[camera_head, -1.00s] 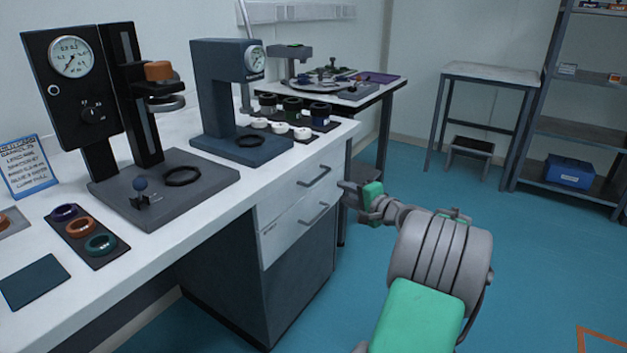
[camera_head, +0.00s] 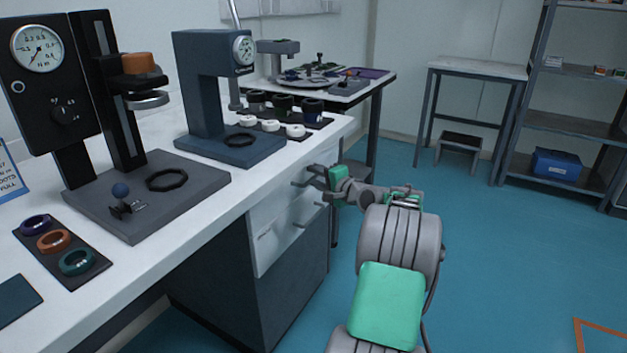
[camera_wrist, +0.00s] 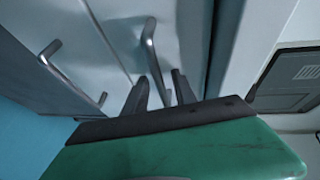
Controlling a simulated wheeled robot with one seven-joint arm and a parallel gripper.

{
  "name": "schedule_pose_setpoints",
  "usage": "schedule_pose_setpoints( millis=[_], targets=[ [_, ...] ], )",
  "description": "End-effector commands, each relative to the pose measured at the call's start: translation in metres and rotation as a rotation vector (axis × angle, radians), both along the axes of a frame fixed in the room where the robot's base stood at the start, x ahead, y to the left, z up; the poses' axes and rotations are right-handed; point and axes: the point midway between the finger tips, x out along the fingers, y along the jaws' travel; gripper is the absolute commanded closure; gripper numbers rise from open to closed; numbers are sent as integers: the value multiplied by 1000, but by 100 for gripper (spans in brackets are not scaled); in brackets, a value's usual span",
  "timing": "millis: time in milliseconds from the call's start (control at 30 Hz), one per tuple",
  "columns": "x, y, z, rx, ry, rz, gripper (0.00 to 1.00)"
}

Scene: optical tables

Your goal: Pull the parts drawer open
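The cabinet under the bench has two white drawer fronts, each with a grey bar handle; both look closed. The frames do not show which is the parts drawer. My gripper (camera_head: 316,179) is at the upper drawer (camera_head: 268,208). In the wrist view my gripper (camera_wrist: 160,92) is open, its two dark fingers on either side of the upper handle (camera_wrist: 150,48), with gaps showing. The handle's near end lies between the fingertips; I cannot tell whether they touch it. The lower handle (camera_wrist: 55,62) is free at left, and it also shows in the head view (camera_head: 310,215).
The white bench top (camera_head: 180,215) overhangs the cabinet. It carries a gauge stand (camera_head: 125,195), a second press (camera_head: 215,110) and a tray of rings (camera_head: 62,250). A stool (camera_head: 458,150) and shelves (camera_head: 570,125) stand far right.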

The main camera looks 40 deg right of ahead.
Motion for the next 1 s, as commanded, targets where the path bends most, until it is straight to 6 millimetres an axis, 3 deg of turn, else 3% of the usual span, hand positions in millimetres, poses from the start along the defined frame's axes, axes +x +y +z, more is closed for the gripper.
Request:
schedule_pose_setpoints(
  millis=[100,500,1000],
  targets=[
    [0,1,0,0,0,1,68],
    [1,2,0,0,0,3,100],
    [1,2,-1,1,1,3,100]
  ],
)
